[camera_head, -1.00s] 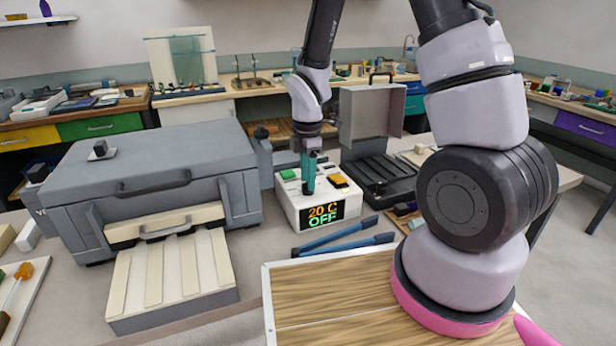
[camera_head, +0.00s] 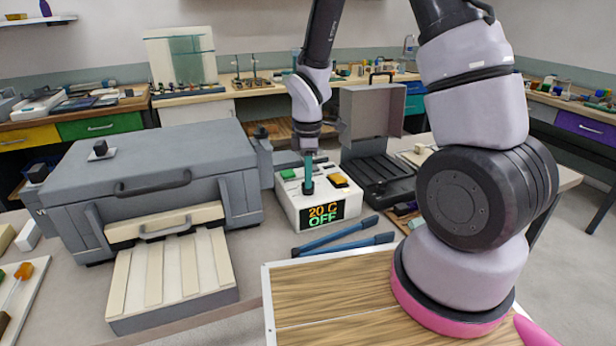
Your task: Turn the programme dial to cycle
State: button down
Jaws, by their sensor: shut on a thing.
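A white control box (camera_head: 291,206) stands on the bench right of the grey kiln-like box. Its front display (camera_head: 323,214) reads "20 C" in orange and "OFF" in green. A green button (camera_head: 288,174) and an orange-yellow button (camera_head: 338,180) sit on its top. My gripper (camera_head: 308,188) points straight down between these buttons, its teal fingers shut at the top of the box. The fingers are on a small dark knob, which I take for the programme dial; they hide most of it, so its pointer and marks cannot be read.
The large grey box (camera_head: 160,150) with a handle and pale slatted shelf stands close on the left. An open grey case (camera_head: 372,115) stands behind right. Blue-handled tongs (camera_head: 340,240) lie in front. A wooden board (camera_head: 340,295) with white edging fills the near bench.

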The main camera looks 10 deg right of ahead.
jog(key=m, duration=1.3)
jog(key=shift+m, duration=0.4)
jog(key=m, duration=0.4)
jog(key=shift+m, duration=2.8)
jog(key=c, duration=0.9)
grip_release()
